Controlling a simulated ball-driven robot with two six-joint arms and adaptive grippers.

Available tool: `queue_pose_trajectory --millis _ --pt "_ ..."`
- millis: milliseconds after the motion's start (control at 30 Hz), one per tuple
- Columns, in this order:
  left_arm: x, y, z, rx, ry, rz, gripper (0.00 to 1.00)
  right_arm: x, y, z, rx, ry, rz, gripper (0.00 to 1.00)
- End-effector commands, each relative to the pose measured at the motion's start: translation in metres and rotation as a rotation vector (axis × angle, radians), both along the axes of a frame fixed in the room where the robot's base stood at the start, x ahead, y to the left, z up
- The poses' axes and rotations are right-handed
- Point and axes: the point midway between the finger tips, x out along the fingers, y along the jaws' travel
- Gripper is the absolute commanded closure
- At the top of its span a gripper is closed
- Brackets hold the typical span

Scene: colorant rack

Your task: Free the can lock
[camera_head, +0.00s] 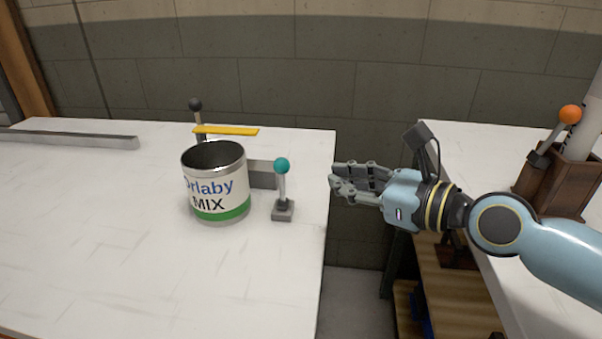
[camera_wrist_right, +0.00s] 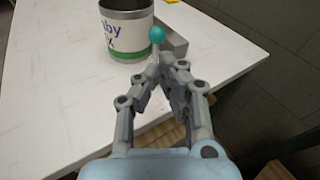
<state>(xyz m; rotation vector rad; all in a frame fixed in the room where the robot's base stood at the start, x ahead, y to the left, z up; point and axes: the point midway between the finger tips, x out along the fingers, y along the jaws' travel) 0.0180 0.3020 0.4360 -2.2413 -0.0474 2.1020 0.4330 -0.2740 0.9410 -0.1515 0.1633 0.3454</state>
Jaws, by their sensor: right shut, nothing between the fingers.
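A metal can (camera_head: 217,183) with a white and green label stands upright and open-topped on the white table. A lever with a teal ball knob (camera_head: 282,166) stands upright on a small grey base just right of the can. Behind the can is a yellow bar (camera_head: 226,131) beside a black-knobbed lever (camera_head: 196,105). My right gripper (camera_head: 333,182) is shut and empty, to the right of the teal knob and apart from it. In the right wrist view the can (camera_wrist_right: 128,35) and teal knob (camera_wrist_right: 157,34) lie beyond the fingertips (camera_wrist_right: 167,62). My left gripper is out of view.
A grey block (camera_head: 262,174) sits between the can and the teal-knobbed lever. A gap separates this table (camera_head: 130,270) from a second white table (camera_head: 470,145) at right, which holds a brown box with an orange-knobbed lever (camera_head: 570,114). The table's front is clear.

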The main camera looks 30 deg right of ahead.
Motion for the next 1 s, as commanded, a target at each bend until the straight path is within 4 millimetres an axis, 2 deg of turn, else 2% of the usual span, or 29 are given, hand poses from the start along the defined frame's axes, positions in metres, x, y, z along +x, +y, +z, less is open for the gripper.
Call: queue_pose_trajectory --millis 33,200,400,600,1000 --pt "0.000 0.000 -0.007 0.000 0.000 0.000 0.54 0.012 0.004 -0.004 0.004 -0.005 -0.003 1.00" --pt "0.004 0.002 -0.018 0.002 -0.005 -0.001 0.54 0.045 0.016 -0.011 0.005 -0.003 -0.002 1.00" --pt "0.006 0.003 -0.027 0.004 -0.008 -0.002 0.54 0.074 0.026 -0.016 0.001 -0.001 0.000 1.00" --pt "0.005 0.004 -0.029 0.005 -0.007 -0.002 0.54 0.086 0.030 -0.018 -0.001 0.000 0.000 1.00" --pt "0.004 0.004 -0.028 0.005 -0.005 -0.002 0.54 0.087 0.031 -0.017 -0.003 0.001 0.000 1.00"
